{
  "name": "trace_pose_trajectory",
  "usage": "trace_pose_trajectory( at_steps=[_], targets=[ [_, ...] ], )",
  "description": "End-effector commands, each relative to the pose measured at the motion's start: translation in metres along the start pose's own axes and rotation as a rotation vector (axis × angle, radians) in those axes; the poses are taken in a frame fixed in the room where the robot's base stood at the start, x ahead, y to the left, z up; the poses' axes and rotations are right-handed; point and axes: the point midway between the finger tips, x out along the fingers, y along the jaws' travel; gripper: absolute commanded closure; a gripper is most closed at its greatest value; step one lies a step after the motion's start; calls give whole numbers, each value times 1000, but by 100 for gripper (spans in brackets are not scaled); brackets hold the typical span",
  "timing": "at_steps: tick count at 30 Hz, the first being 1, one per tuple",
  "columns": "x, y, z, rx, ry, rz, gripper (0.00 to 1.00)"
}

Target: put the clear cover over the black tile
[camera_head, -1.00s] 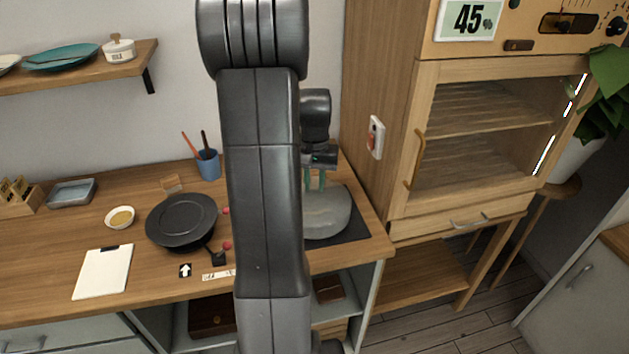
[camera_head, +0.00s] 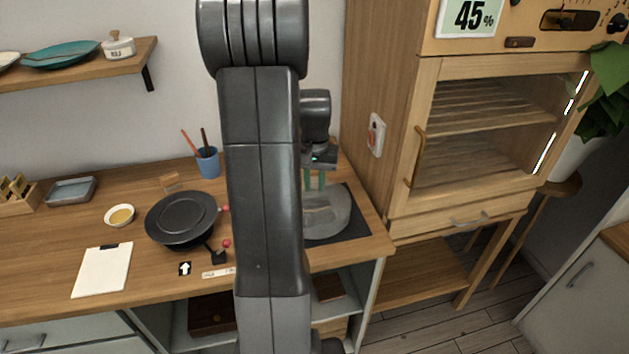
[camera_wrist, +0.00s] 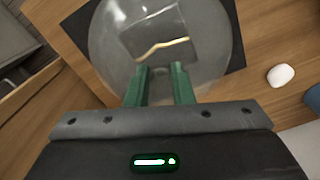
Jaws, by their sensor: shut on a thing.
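The clear cover (camera_head: 335,222) is a round see-through dome over the dark mat at the right end of the counter. It also shows in the wrist view (camera_wrist: 210,60). Through it I see a dark tile (camera_wrist: 143,38) with a gold seam, lying within the cover's outline. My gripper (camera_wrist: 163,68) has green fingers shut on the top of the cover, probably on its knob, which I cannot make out. In the head view my gripper (camera_head: 315,184) stands above the cover, partly behind my arm. Whether the cover's rim touches the mat is unclear.
The dark mat (camera_head: 358,229) lies near the counter's right edge, beside a wooden cabinet (camera_head: 395,150). A black pan (camera_head: 181,219), a white bowl (camera_head: 121,216), a blue cup (camera_head: 208,163) and a clipboard (camera_head: 102,271) stand left. A white rounded object (camera_wrist: 281,75) lies near the mat.

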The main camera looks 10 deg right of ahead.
Motion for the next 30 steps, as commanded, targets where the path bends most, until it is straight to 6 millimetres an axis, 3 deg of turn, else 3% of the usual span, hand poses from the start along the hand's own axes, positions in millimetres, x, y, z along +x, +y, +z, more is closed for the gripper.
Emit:
trace_pose_trajectory(
  at_steps=[24, 25, 28, 30],
  targets=[
    [12, 0, 0, 0, 0, 0, 100],
    [12, 0, 0, 0, 0, 0, 75],
    [12, 0, 0, 0, 0, 0, 55],
    [12, 0, 0, 0, 0, 0, 53]
  ],
)
